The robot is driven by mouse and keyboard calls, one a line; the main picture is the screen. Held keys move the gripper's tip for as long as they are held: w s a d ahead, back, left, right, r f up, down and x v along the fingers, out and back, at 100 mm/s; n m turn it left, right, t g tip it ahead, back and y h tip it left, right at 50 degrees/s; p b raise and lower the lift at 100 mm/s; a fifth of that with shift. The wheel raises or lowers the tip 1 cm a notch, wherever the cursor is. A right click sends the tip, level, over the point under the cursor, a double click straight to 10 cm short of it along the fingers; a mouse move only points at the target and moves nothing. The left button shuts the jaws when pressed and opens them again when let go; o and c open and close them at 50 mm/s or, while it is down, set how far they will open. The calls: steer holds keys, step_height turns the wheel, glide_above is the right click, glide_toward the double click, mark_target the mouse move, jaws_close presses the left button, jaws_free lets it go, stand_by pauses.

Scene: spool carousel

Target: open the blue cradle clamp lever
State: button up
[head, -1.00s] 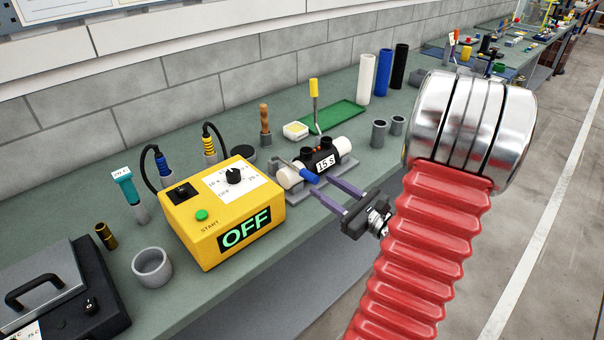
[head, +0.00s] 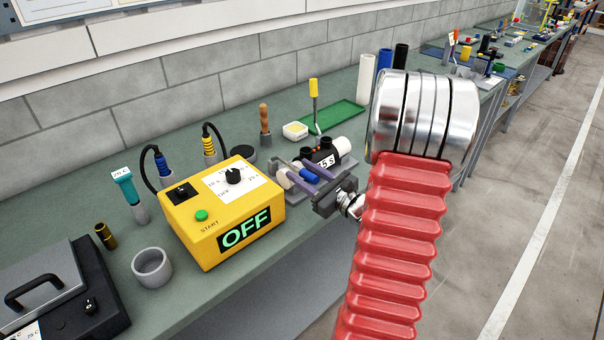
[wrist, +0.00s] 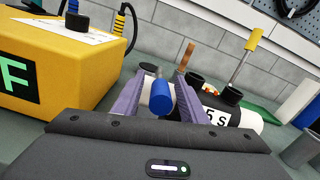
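The blue cradle clamp lever (head: 310,174) has a blue grip on a grey rod and lies over the near side of the cradle. The cradle (head: 352,160) has a grey base and holds a white pipe fitting (head: 343,146) with black sockets and a "15 S" label. My gripper (head: 302,168) is open, its purple fingers reaching over the near side of the cradle. In the wrist view, the blue grip (wrist: 161,98) stands between the two fingers, with a gap on the left and little visible gap on the right. Contact cannot be told.
The yellow control box (head: 225,215), reading OFF, stands close left of the cradle. A green tray (head: 345,116) and upright tubes (head: 365,78) are behind. A grey cup (head: 152,266) and black case (head: 75,300) are at left. The floor at right is clear.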

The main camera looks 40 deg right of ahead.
jaws_close()
stand_by(0.4)
